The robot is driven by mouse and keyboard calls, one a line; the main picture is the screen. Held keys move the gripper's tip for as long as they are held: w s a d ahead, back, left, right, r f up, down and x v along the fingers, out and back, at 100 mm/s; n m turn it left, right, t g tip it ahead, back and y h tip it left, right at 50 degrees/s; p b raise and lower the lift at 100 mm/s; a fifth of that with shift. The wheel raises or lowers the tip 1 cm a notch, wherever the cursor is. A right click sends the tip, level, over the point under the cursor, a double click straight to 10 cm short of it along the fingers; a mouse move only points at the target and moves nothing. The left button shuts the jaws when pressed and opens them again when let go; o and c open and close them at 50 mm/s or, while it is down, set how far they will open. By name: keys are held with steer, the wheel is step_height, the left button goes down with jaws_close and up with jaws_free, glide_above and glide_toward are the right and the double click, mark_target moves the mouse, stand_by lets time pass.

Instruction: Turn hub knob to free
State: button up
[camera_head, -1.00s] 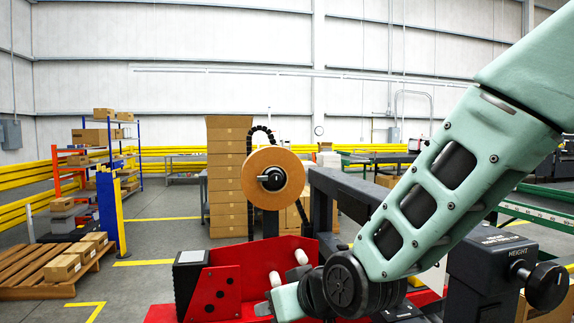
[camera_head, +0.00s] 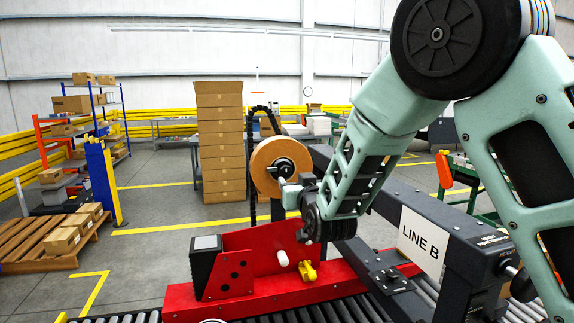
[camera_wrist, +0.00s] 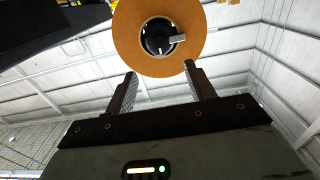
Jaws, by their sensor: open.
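The hub knob (camera_wrist: 178,38) is a small pale bar on the black hub (camera_wrist: 157,36) in the middle of a brown tape roll (camera_wrist: 133,25). In the wrist view the bar points right, slightly upward. The roll also stands upright in the head view (camera_head: 262,165), its hub (camera_head: 283,167) facing my side. My gripper (camera_wrist: 160,68) is open and empty, its two fingers pointing at the lower part of the roll. The knob lies beyond the fingertips, apart from them. In the head view the gripper is just below the hub, and its fingers are hard to make out.
A red machine guard (camera_head: 266,262) with a yellow knob (camera_head: 308,272) and white pegs lies below my gripper. A dark beam with a LINE B sign (camera_head: 420,243) stands right. Stacked cartons (camera_head: 222,140) are behind the roll. Rollers (camera_head: 345,308) run along the front.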

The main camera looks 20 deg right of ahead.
mark_target(286, 171)
steer(key=w+p, duration=0.4)
steer(key=w, duration=0.5)
steer(key=shift+w, duration=0.15)
steer(key=c, duration=0.9)
